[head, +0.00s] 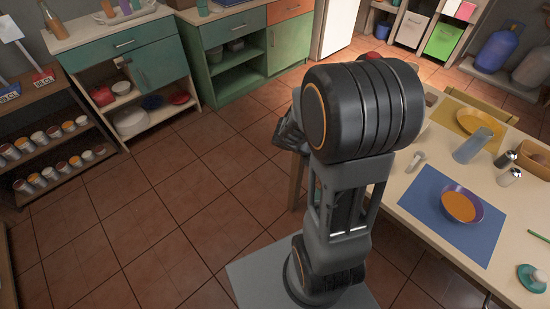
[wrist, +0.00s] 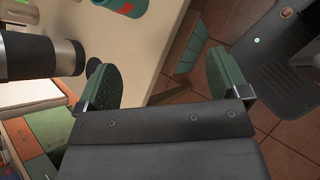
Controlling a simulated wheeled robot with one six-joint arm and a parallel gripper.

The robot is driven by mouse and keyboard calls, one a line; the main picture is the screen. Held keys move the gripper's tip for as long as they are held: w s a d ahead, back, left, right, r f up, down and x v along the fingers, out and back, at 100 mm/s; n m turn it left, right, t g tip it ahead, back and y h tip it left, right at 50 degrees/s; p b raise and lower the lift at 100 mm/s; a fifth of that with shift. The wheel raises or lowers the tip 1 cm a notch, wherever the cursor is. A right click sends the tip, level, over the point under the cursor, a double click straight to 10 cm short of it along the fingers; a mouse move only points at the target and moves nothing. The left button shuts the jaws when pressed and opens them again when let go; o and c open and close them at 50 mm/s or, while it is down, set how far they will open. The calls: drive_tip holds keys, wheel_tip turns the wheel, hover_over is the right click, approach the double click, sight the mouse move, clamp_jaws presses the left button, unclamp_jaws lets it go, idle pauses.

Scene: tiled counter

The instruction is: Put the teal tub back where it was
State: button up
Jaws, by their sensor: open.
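In the wrist view a dark cylinder with a pale band (wrist: 50,56) is left of the fingers. The table in the head view holds a blue mat (head: 425,205), a purple bowl (head: 478,209), a grey pitcher (head: 472,147) and shakers. Tiled floor (head: 170,200) is clear at left.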

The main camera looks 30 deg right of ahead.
drive_tip(key=a+r+m+t+y, duration=0.3)
drive_tip(key=a+r+m+y, duration=0.1)
drive_tip(key=a, duration=0.5)
drive_tip(key=a+r+m+t+y, duration=0.3)
drive_tip(key=a+r+m+y, duration=0.1)
drive_tip(key=a, duration=0.6)
drive_tip(key=shift+w+a+r+t+y, duration=0.35)
drive_tip(key=shift+r+y, duration=0.2)
drive_tip(key=shift+y, duration=0.25)
